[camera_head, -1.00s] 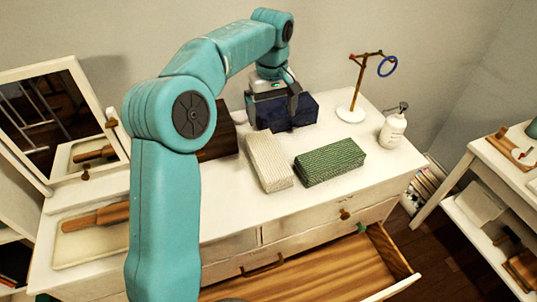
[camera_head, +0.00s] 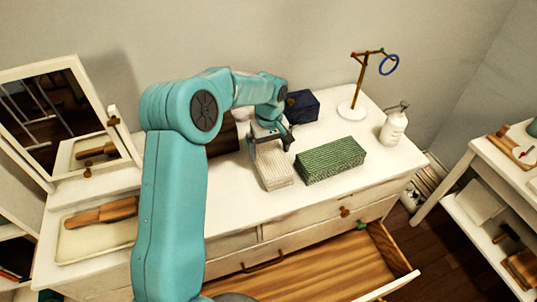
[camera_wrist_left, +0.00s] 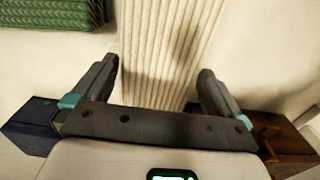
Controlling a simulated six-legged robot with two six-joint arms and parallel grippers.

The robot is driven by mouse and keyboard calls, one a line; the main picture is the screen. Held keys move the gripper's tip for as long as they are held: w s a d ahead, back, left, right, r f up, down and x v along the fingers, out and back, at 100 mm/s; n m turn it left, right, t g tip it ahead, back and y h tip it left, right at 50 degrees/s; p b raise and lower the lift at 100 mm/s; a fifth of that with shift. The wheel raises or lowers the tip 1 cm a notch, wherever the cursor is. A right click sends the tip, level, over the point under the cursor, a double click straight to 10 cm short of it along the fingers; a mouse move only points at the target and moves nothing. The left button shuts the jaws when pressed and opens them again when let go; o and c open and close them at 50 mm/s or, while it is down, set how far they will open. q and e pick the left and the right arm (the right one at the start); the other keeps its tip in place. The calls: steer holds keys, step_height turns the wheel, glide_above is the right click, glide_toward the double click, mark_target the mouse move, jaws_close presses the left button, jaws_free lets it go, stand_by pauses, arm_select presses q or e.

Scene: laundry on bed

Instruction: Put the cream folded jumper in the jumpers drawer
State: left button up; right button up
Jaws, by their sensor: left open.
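The cream folded jumper (camera_head: 273,167) is a ribbed block on the white dresser top, left of the green knitted block. My left gripper (camera_head: 270,136) is over its far end, pointing down. In the left wrist view the ribbed jumper (camera_wrist_left: 165,45) runs between the two open fingers (camera_wrist_left: 158,85), one at each side of it; I cannot tell whether they touch it. An open wooden drawer (camera_head: 310,270) juts from the dresser front and its visible floor is bare. My right gripper is not in view.
A green block (camera_head: 330,160) lies just right of the jumper, a navy box (camera_head: 301,106) behind. A dark brown box (camera_head: 222,139) stands left. A white pump bottle (camera_head: 394,128) and ring stand (camera_head: 350,110) are at right. A tray (camera_head: 75,242) lies left.

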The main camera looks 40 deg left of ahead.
arm_select(q)
steer(key=shift+w+f, duration=0.1)
steer(key=shift+f, duration=0.7)
steer(key=c, duration=1)
steer(key=shift+r, duration=0.1)
steer(key=shift+c, duration=0.2)
steer(key=shift+r, duration=0.1)
